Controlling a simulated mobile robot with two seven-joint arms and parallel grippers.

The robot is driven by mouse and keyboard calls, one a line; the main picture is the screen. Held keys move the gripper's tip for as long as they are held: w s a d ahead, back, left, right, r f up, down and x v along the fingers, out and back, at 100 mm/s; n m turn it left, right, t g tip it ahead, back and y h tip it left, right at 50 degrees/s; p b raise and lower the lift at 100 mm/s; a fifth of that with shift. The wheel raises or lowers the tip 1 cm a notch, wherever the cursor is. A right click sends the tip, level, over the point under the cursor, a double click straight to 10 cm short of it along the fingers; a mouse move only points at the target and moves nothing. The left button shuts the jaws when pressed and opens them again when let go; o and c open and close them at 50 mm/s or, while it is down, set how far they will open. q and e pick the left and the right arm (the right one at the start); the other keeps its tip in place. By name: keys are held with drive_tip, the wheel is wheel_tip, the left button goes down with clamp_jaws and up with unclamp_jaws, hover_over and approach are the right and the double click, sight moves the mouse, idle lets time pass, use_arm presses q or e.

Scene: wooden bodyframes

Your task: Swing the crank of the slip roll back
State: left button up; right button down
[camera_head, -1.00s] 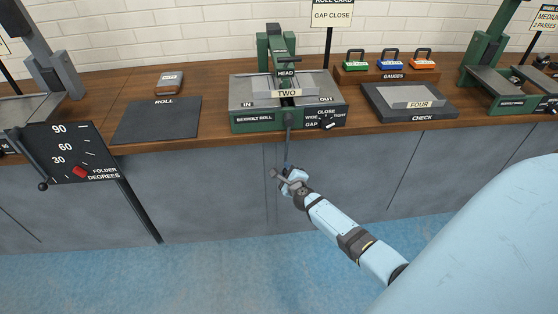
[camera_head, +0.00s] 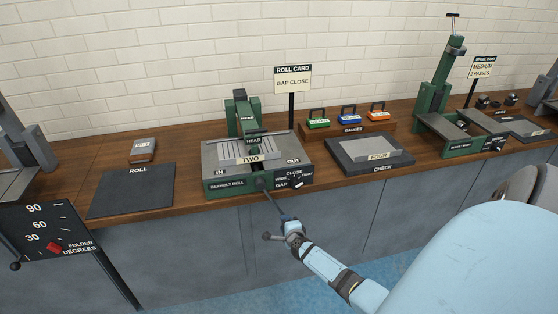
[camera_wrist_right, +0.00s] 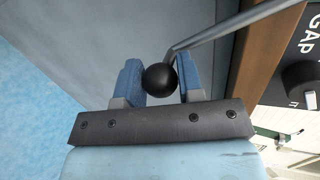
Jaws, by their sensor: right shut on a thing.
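The slip roll (camera_head: 228,185) is a green machine with a grey top, standing at the bench's front edge. Its dark crank (camera_head: 274,203) runs from a hub on the front face down and to the right. My right gripper (camera_head: 291,227) is at the crank's lower end, in front of the bench. In the right wrist view, the round black crank knob (camera_wrist_right: 160,77) sits between the blue fingers of my right gripper (camera_wrist_right: 161,82), which is shut on it. The grey crank rod (camera_wrist_right: 225,30) leads from the knob to the upper right. My left gripper is not in view.
A gap dial (camera_head: 297,184) sits right of the crank hub. The grey cabinet front (camera_head: 190,250) is behind my right gripper. A folder degrees panel (camera_head: 50,235) juts out at the left. The floor in front is clear.

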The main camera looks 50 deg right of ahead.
drive_tip(key=s+d+r+n+g+h+p, duration=0.1)
drive_tip(key=s+d+r+n+p, duration=0.2)
drive_tip(key=d+r+p, duration=0.2)
drive_tip(key=shift+s+d+n+h+p, duration=0.3)
drive_tip(key=shift+p, duration=0.9)
drive_tip(key=shift+d, duration=0.1)
drive_tip(key=c, duration=0.9)
unclamp_jaws()
drive_tip(key=shift+o, duration=0.6)
drive_tip(key=shift+r, duration=0.1)
